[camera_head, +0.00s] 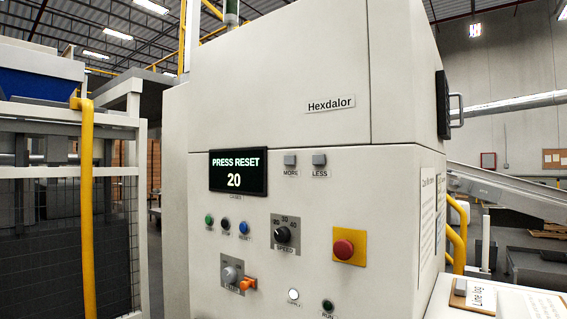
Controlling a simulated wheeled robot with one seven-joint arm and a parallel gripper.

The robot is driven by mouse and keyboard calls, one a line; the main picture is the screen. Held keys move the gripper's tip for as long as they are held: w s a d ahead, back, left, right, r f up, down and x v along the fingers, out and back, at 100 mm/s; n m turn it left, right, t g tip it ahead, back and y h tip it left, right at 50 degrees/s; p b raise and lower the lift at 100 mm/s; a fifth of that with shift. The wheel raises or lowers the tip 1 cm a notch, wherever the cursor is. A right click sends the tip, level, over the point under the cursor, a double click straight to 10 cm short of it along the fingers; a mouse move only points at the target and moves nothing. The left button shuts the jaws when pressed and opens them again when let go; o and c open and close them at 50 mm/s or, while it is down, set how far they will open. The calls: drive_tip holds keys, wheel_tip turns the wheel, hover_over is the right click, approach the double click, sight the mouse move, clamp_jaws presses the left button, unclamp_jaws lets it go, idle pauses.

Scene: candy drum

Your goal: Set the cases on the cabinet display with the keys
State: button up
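The pale cabinet (300,215) fills the middle of the view. Its black display (238,172) reads "PRESS RESET" above "20", with the label "CASES" below. My gripper is not in view.
The panel also carries a black SPEED knob (282,234), a red mushroom button (343,249) on yellow, a grey rotary switch (229,274) with an orange piece (247,284), a lit white lamp (293,295) and a dark RUN lamp (327,306). A yellow post (86,200) and mesh fence stand left.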

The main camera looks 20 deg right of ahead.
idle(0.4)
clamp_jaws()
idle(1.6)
